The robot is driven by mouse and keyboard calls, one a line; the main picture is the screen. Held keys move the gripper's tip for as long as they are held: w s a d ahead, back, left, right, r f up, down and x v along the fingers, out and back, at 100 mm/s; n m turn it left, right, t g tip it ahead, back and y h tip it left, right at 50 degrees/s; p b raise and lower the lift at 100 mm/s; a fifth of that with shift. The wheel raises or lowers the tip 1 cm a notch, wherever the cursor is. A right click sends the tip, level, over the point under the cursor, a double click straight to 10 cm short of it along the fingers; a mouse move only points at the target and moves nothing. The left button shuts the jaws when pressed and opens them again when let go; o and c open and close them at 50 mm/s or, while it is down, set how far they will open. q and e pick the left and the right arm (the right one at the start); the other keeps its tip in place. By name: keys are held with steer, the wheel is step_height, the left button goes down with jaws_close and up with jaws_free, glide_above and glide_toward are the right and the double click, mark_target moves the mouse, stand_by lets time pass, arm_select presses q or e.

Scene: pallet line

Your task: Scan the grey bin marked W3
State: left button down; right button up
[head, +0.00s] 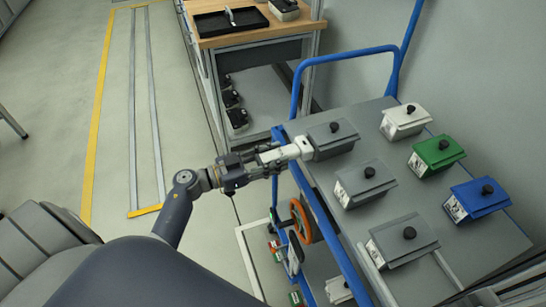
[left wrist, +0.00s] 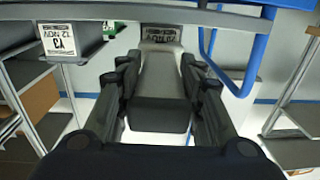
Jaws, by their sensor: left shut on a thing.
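My left gripper (head: 262,161) is shut on a white and grey hand scanner (head: 289,152). The scanner also shows between the fingers in the left wrist view (left wrist: 160,88). Its front end points at the nearest-to-bench grey bin (head: 334,139) on the cart, and hides that bin's label in the head view. I cannot tell if they touch. Two more grey bins, a middle one (head: 366,184) and a front one (head: 404,241), stand in the same row with labels too small to read. In the left wrist view a labelled grey bin (left wrist: 25,30) shows upside down; its code ends in 3. My right gripper is not in view.
The cart (head: 458,258) has a blue frame and also carries a white bin (head: 405,121), a green bin (head: 436,156) and a blue bin (head: 478,200). A workbench (head: 256,34) with a black tray (head: 229,21) stands behind.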

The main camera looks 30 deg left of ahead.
mark_target(258, 163)
arm_select(q)
steer(key=shift+w+d+r, duration=0.1)
steer(key=shift+w, duration=0.1)
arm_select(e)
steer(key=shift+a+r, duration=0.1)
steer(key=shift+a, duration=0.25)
arm_select(q)
steer(key=shift+w+d, duration=0.1)
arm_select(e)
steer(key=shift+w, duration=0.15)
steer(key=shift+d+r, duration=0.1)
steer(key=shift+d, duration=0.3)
arm_select(q)
steer(key=shift+p, duration=0.55)
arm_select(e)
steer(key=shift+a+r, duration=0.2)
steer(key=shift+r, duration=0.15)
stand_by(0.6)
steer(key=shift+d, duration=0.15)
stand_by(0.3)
arm_select(q)
steer(key=shift+s+a+p, duration=0.3)
steer(key=shift+s+a, duration=0.15)
steer(key=shift+s, duration=0.05)
steer(key=shift+p+v, duration=0.8)
steer(key=shift+v, duration=2.45)
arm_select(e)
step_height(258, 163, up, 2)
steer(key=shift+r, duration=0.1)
